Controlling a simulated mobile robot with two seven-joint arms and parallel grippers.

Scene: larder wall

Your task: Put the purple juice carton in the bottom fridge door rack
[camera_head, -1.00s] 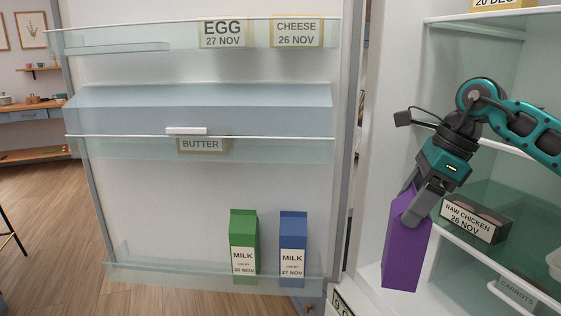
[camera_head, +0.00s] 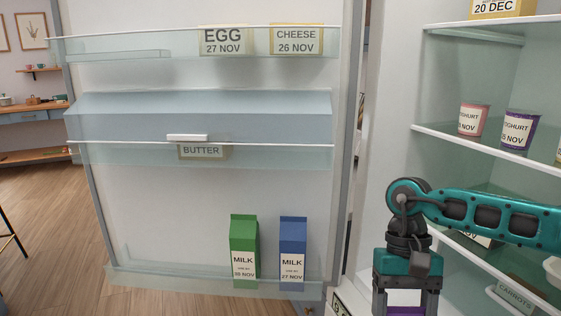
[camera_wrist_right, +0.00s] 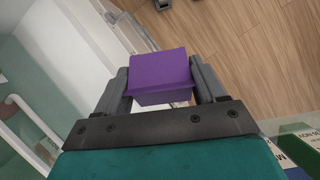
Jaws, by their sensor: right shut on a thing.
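The purple juice carton (camera_wrist_right: 160,72) is held between the two fingers of my right gripper (camera_wrist_right: 160,80) in the right wrist view. In the head view only a strip of the carton (camera_head: 405,310) shows at the bottom edge, below my right gripper (camera_head: 405,298). The bottom fridge door rack (camera_head: 170,284) is a clear bin low on the open door, left of my right gripper. A green milk carton (camera_head: 243,250) and a blue milk carton (camera_head: 292,252) stand upright in its right part. My left gripper is not in view.
The rack's left part looks empty. Above it are a lidded butter compartment (camera_head: 200,115) and a top rack with egg (camera_head: 222,40) and cheese (camera_head: 297,40) labels. Fridge shelves on the right hold yoghurt pots (camera_head: 519,129). Wooden floor (camera_wrist_right: 235,40) shows beyond the carton.

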